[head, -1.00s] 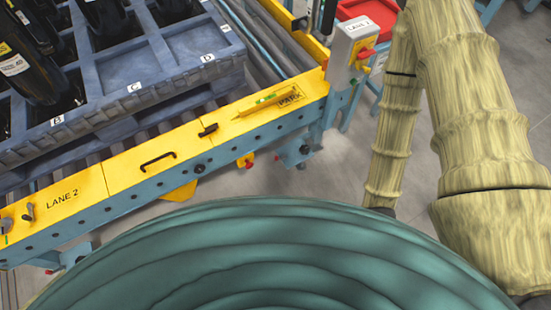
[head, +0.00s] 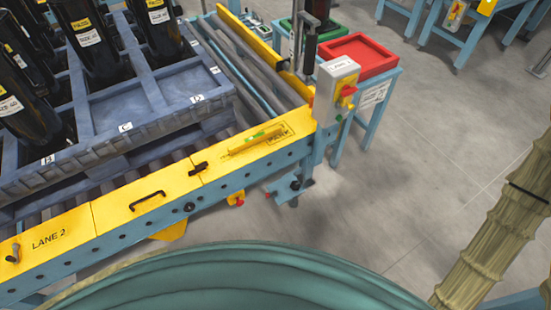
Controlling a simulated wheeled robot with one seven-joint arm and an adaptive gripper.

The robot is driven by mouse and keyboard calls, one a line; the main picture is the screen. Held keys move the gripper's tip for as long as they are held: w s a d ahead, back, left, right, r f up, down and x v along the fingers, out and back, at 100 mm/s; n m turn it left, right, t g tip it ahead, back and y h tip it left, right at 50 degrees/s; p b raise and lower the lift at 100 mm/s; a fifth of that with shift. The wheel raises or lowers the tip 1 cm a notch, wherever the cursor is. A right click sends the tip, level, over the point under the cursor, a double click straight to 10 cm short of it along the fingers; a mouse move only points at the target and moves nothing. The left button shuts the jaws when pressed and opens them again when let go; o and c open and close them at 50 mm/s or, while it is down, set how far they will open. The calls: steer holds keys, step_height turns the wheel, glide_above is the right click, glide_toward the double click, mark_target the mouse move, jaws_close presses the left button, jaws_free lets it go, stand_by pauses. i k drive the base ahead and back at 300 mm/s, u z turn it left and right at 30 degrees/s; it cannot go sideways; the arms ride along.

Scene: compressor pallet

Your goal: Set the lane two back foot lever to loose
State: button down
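The lane two conveyor (head: 120,212) runs along the left, with a yellow top rail marked "LANE 2". A small grey lever (head: 14,253) stands on the rail at the far left edge; I cannot tell whether it is the back foot lever. A yellow bar with a green level (head: 255,141) lies on the rail by the "PARK" mark. A black handle (head: 147,200) and a small black latch (head: 198,168) are also on the rail. My gripper is out of view; only part of my sleeved arm shows at the lower right.
A blue-grey pallet (head: 100,146) with dark cylinders (head: 90,40) sits on the rollers. A grey control box (head: 337,85) with a red button stands at the rail's right end. Red (head: 356,55) and green (head: 300,25) trays are behind it. The floor at right (head: 400,165) is clear.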

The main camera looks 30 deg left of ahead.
mark_target(274, 194)
steer(key=z, duration=0.05)
steer(key=k, duration=0.5)
steer(key=u, duration=1.45)
steer(key=i, duration=0.5)
